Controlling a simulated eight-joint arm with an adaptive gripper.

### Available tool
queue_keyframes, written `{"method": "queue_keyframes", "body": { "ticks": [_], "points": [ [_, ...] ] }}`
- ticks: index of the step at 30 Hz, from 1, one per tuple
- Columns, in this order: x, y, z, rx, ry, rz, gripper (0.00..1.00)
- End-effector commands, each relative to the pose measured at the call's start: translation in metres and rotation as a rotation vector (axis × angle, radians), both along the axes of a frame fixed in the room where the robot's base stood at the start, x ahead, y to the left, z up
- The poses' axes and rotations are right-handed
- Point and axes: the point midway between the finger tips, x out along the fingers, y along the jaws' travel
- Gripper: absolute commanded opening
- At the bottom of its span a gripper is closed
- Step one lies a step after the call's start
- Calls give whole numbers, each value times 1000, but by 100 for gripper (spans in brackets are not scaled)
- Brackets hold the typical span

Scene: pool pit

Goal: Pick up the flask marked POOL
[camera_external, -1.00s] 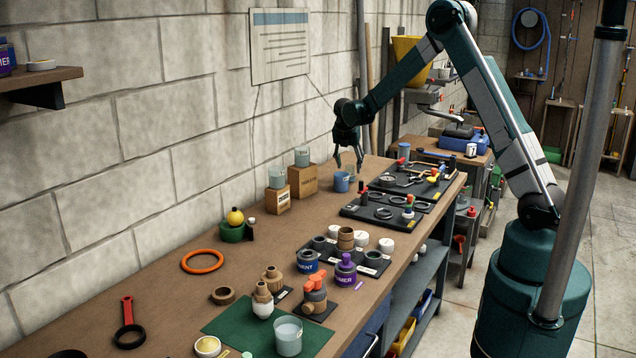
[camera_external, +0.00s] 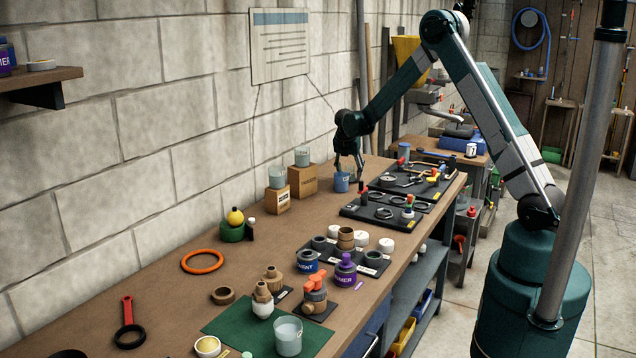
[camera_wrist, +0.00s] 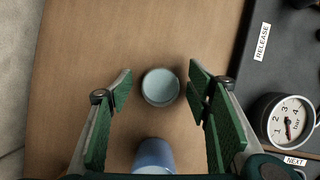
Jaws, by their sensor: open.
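I cannot read a POOL mark on any vessel. My gripper (camera_external: 348,172) is open, pointing down over the far part of the bench. In the wrist view my gripper (camera_wrist: 160,82) has its green-padded fingers on either side of a round grey-blue vessel (camera_wrist: 160,88), seen from above, with gaps on both sides. A blue cup (camera_external: 341,182) stands just nearer the camera; in the wrist view this cup (camera_wrist: 153,156) is at the bottom edge. Two grey-green vessels stand on cardboard boxes: one on the left (camera_external: 276,178), one on the right (camera_external: 302,158).
A dark tray with tools and a gauge (camera_wrist: 290,120) lies close to the right of my gripper. The block wall (camera_external: 150,140) is on the left. The near bench holds an orange ring (camera_external: 202,261), fittings and jars, and a clear cup (camera_external: 288,336) on a green mat.

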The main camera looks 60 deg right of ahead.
Motion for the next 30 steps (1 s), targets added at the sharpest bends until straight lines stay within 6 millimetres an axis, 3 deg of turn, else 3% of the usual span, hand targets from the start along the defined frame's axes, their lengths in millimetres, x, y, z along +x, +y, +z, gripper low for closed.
{"method": "queue_keyframes", "body": {
  "ticks": [11,18,30],
  "points": [
    [0,0,0,0,0,0,50],
    [0,0,0,0,0,0,20],
    [0,0,4,0,0,0,20]
  ]
}}
